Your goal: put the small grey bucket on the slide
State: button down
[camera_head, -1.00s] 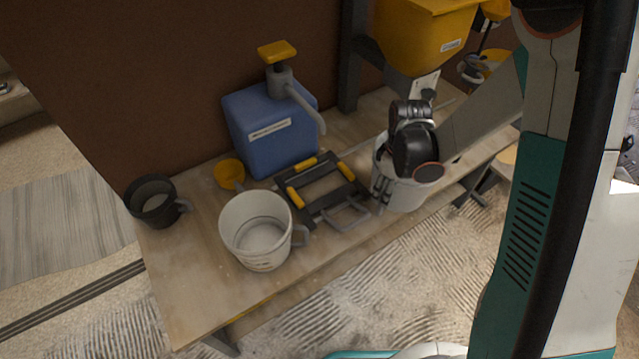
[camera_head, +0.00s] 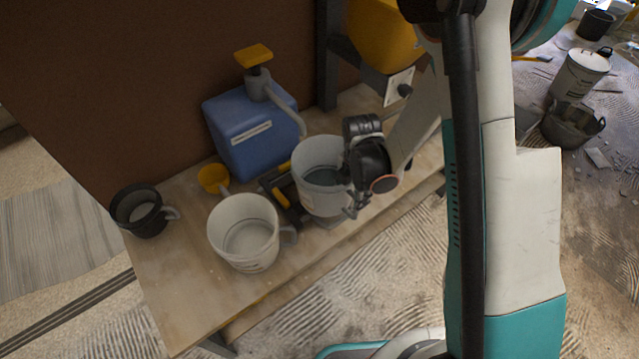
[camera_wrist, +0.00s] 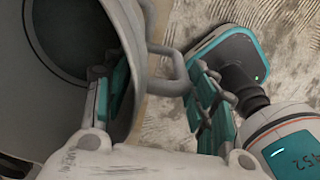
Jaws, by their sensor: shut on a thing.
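The grey bucket (camera_head: 318,182) hangs over or rests on the slide, a black frame with yellow bars (camera_head: 280,196); I cannot tell whether they touch. The bucket looks upright and hides most of the frame. My gripper (camera_head: 350,178) is shut on the bucket's right side. In the wrist view the bucket (camera_wrist: 60,105) fills the left, and my gripper (camera_wrist: 158,105) has one finger inside the rim and one outside, near the handle.
A pale bucket (camera_head: 245,240) stands just left of the held one. A dark bucket (camera_head: 140,218), a yellow scoop (camera_head: 212,180) and a blue pump canister (camera_head: 250,135) are also on the wooden bench (camera_head: 190,290). The bench's front left is clear.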

jog(key=w+a+f, duration=0.1)
jog(key=w, duration=0.1)
jog(key=w+a+f, duration=0.1)
jog(key=w+a, duration=0.1)
jog(key=w+a+f+b, duration=0.1)
jog(key=w+f, duration=0.1)
jog(key=shift+w+a, duration=0.2)
jog(key=shift+w, duration=0.1)
jog(key=w+a+f, duration=0.1)
jog(key=w+a+f+b, duration=0.1)
jog(key=w, duration=0.1)
jog(key=shift+f, duration=0.3)
jog(key=c, duration=0.7)
grip_release()
jog(key=shift+s, duration=0.1)
notch_tip(320, 180, up, 12)
jog(key=p, duration=0.3)
jog(key=shift+r, duration=0.1)
